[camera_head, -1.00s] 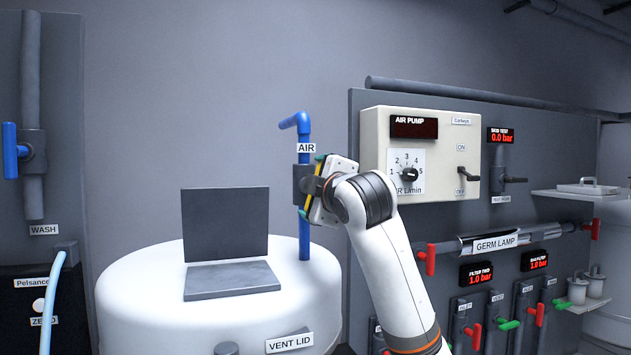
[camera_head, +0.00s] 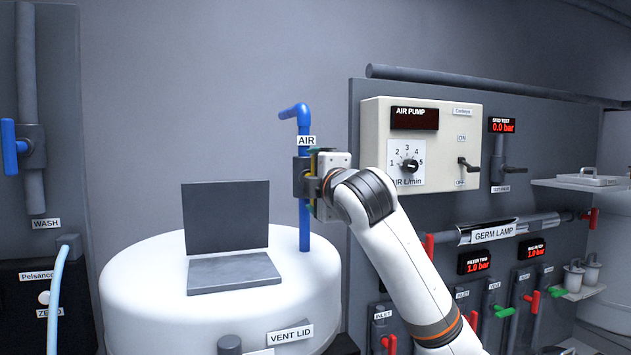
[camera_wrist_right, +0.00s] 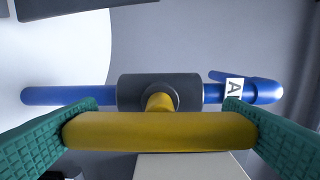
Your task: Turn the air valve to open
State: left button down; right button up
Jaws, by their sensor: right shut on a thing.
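My right gripper (camera_head: 318,182) is at the valve, upright, and largely hides the handle in the head view. In the right wrist view, the yellow valve handle (camera_wrist_right: 160,131) lies between my green-padded fingers, gripped at its two ends. The handle runs parallel to the blue pipe (camera_wrist_right: 70,95) there. My left gripper is not in view.
The white vessel (camera_head: 130,280) with a dark open lid (camera_head: 226,216) stands left of the pipe. The AIR PUMP box (camera_head: 450,115) is on the grey panel close to the right of my gripper. A WASH valve (camera_head: 12,147) is at the far left.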

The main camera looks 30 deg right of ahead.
jog(key=shift+a+f, duration=0.1)
jog(key=shift+f, duration=0.1)
jog(key=o, duration=0.7)
jog(key=shift+r, duration=0.1)
jog(key=shift+s+a, duration=0.1)
jog(key=shift+s, duration=0.05)
jog(key=shift+s+b, duration=0.3)
jog(key=shift+s, duration=0.05)
jog(key=b+v, duration=0.3)
jog(key=v, duration=0.8)
jog(key=shift+a, duration=0.15)
